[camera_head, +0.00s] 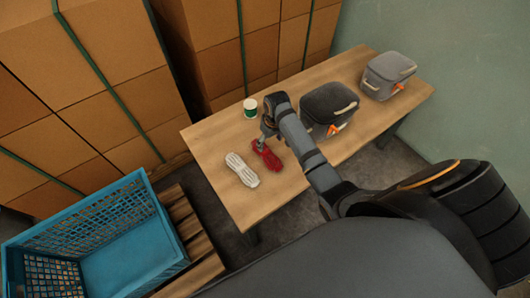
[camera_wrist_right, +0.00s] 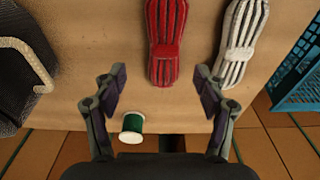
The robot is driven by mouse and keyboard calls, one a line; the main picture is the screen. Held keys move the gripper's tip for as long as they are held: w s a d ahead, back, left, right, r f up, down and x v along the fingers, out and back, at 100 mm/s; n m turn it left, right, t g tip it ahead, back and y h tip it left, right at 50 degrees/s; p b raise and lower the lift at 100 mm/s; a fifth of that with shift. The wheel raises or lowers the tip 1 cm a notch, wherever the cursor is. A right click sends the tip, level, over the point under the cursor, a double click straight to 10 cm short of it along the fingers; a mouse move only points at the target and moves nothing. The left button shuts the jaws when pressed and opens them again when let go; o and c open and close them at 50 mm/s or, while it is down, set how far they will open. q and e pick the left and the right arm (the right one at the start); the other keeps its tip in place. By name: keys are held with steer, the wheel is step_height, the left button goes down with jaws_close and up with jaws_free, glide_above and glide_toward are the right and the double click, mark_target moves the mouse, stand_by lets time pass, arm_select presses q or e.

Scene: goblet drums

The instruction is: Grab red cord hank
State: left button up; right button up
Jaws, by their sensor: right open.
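The red cord hank (camera_head: 267,155) lies on the wooden table in the head view, just right of the white hank. In the right wrist view the red cord hank (camera_wrist_right: 166,42) lies at top centre, beyond and between the fingertips. My right gripper (camera_wrist_right: 160,88) is open with nothing between its fingers. In the head view my right gripper (camera_head: 264,140) is over the far end of the red hank, and its arm hides part of the table. My left gripper is not in view.
A white cord hank (camera_head: 242,170) lies close beside the red one. A green spool (camera_head: 250,108) stands behind. A dark case (camera_head: 328,108) and a grey case (camera_head: 388,76) stand to the right. A blue crate (camera_head: 180,262) is at left, below the table (camera_head: 212,137).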

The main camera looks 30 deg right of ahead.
mark_target(267, 152)
step_height(267, 152, down, 3)
steer(key=shift+w+r, duration=0.1)
steer(key=shift+w, duration=0.05)
steer(key=shift+w+f, duration=0.1)
steer(key=shift+f, duration=0.2)
steer(key=shift+a+f, duration=0.2)
steer(key=shift+f, duration=0.2)
steer(key=f, duration=0.2)
steer(key=f+b, duration=0.1)
steer(key=f, duration=0.1)
steer(key=shift+w+a, duration=0.3)
steer(key=shift+f, duration=0.15)
steer(key=c, duration=1.3)
arm_select(q)
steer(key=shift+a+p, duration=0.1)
steer(key=shift+p, duration=0.55)
arm_select(e)
steer(key=shift+o, duration=0.2)
step_height(267, 152, up, 10)
steer(key=shift+r, duration=0.1)
